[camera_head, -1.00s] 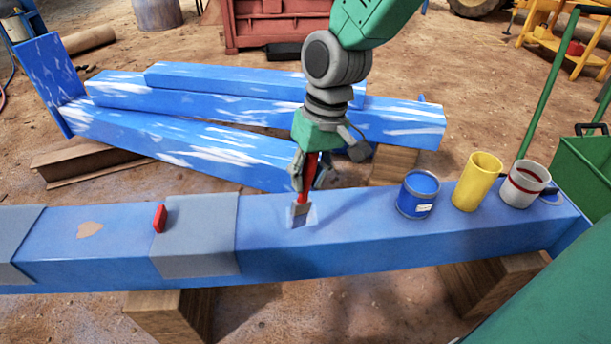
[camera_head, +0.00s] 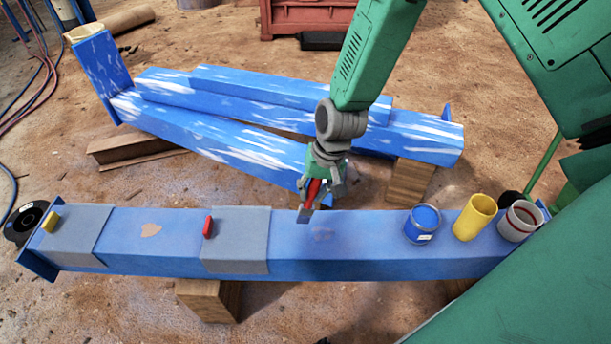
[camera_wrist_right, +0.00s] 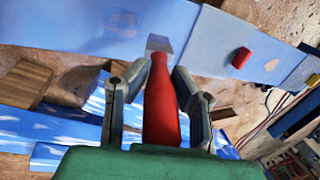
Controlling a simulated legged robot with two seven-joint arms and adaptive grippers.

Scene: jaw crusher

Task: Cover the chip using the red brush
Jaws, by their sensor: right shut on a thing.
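My right gripper (camera_head: 322,186) is shut on the red brush (camera_head: 313,192). The red handle also shows between the fingers in the right wrist view (camera_wrist_right: 161,105). The brush's grey end (camera_head: 304,214) points down, at the far edge of the blue beam (camera_head: 350,265); I cannot tell if it touches. A faint brownish chip (camera_head: 322,234) is on the beam's top, just in front of the brush. A clearer tan chip (camera_head: 151,230) lies farther left, between two grey sheets. My left gripper is not in view.
A blue can (camera_head: 421,224), a yellow cup (camera_head: 474,217) and a whitish can (camera_head: 520,220) stand at the beam's right end. A red block (camera_head: 208,228) and a yellow block (camera_head: 50,221) sit on the grey sheets. Painted blue beams (camera_head: 230,150) lie behind.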

